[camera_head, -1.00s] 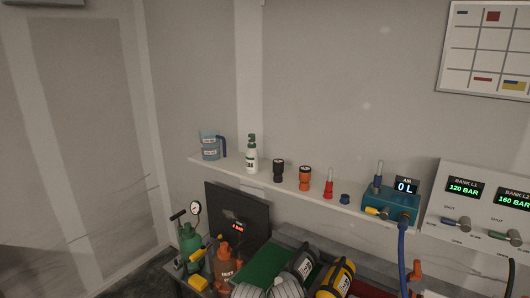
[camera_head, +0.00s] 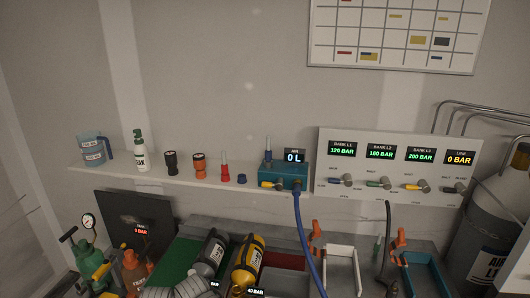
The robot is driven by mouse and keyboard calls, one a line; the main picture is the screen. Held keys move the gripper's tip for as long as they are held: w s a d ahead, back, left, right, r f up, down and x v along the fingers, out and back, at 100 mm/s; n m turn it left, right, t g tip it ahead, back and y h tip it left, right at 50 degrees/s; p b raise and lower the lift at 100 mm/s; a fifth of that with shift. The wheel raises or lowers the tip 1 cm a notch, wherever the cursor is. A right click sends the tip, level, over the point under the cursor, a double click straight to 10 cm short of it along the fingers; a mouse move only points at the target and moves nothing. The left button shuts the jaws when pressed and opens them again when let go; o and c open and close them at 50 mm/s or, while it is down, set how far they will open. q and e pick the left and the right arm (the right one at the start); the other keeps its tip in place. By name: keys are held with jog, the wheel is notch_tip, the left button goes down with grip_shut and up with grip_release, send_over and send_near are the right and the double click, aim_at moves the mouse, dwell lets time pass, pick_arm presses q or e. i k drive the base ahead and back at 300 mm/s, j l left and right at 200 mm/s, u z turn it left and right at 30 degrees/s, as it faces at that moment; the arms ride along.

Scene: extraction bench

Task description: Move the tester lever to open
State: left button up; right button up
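The tester appears to be the teal-blue box (camera_head: 290,170) at the right end of the wall shelf, beside a black display (camera_head: 294,156) reading AIR 0 L. A small yellow lever (camera_head: 268,185) sticks out to the left at its lower front. I cannot tell its open or shut marking. A blue hose (camera_head: 301,225) hangs from a fitting on the box front. A blue-and-grey fitting (camera_head: 268,150) stands upright at the box's left end. Neither of my grippers is in view.
Right of the tester, a white panel (camera_head: 330,170) carries several valve levers and pressure displays. The shelf (camera_head: 125,176) holds a jug (camera_head: 91,149), a spray bottle (camera_head: 140,150) and several couplings. Below, cylinders (camera_head: 247,262) and trays (camera_head: 340,268) crowd the bench. A large grey cylinder (camera_head: 492,235) stands right.

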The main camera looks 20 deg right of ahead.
aim_at(279, 187)
jog(key=j+z, duration=0.1)
jog(key=z, duration=0.3)
jog(key=i+j+z, duration=0.1)
jog(key=z, duration=0.3)
jog(key=j+z, duration=0.2)
jog(key=z, duration=0.2)
jog(key=j+z, duration=0.15)
jog(key=z, duration=0.25)
jog(key=j+z, duration=0.15)
jog(key=j, duration=0.25)
jog(key=k+j+z, duration=0.15)
jog(key=j, duration=0.25)
jog(key=k+j+z, duration=0.15)
jog(key=j, duration=0.25)
jog(key=k+j+z, duration=0.15)
jog(key=j, duration=0.2)
jog(key=k+j+z, duration=0.15)
jog(key=j, duration=0.25)
jog(key=k+j, duration=0.15)
jog(key=j, duration=0.2)
jog(key=k+j, duration=0.1)
jog(key=j, duration=0.25)
